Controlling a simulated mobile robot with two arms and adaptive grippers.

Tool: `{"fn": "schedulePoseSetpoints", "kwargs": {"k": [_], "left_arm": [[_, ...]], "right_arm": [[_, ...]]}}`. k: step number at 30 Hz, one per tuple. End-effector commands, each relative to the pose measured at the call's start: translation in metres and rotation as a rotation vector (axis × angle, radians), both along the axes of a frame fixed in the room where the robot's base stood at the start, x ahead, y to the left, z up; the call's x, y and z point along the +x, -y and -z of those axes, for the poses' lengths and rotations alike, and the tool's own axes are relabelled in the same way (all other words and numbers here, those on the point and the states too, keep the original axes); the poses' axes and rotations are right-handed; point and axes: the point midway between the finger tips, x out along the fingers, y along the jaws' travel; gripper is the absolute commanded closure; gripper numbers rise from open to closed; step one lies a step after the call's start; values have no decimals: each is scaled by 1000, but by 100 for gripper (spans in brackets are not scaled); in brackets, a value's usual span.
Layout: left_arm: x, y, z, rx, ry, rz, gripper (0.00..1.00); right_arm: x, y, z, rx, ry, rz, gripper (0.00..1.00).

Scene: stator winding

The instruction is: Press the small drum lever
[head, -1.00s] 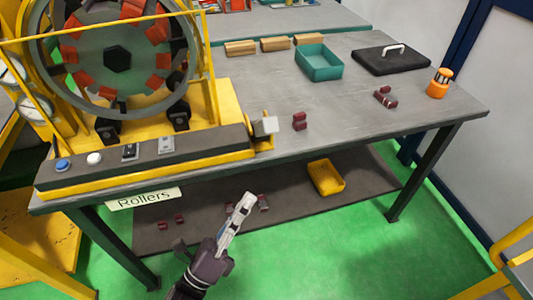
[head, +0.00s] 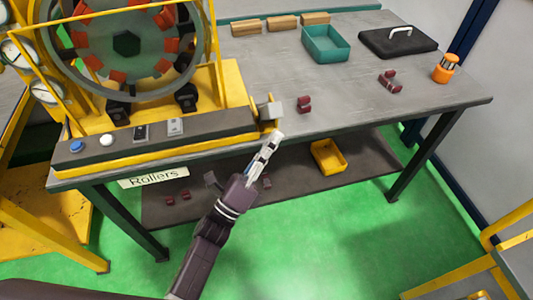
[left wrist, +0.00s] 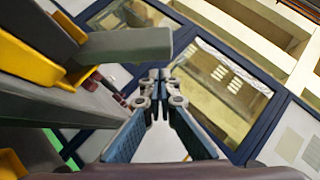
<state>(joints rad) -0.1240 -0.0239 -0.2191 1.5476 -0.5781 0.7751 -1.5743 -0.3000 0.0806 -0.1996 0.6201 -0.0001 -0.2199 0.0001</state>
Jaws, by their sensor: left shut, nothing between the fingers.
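The likely drum lever is a small grey block-like paddle (head: 271,111) on a yellow mount at the right end of the control panel (head: 155,145), beside the drum (head: 127,43). My left gripper (head: 276,138) is shut and empty, just below and in front of the lever at the table's front edge. In the head view a small gap shows between fingertips and lever. In the left wrist view the shut fingers (left wrist: 155,80) point away, and a large grey block, probably the lever (left wrist: 125,44), lies to their left; contact cannot be told. My right gripper is not in view.
Dark red rollers (head: 304,104) lie on the table (head: 350,92). A yellow bin (head: 327,157) sits on the lower shelf. The table right of the lever is mostly clear.

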Motion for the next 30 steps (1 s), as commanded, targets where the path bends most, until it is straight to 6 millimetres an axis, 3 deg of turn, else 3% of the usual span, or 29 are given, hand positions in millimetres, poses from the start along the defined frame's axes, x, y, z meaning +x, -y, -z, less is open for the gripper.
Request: {"fn": "schedulePoseSetpoints", "kwargs": {"k": [4,20,26,30], "left_arm": [[10,-3,-12,-1,0,2,100],[13,-4,-16,-2,-6,1,100],[16,-5,-27,-17,-52,2,100],[22,-7,-42,-41,-123,0,100]], "right_arm": [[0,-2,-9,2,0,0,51],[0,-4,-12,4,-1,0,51],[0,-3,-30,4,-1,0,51],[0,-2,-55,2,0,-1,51]]}}
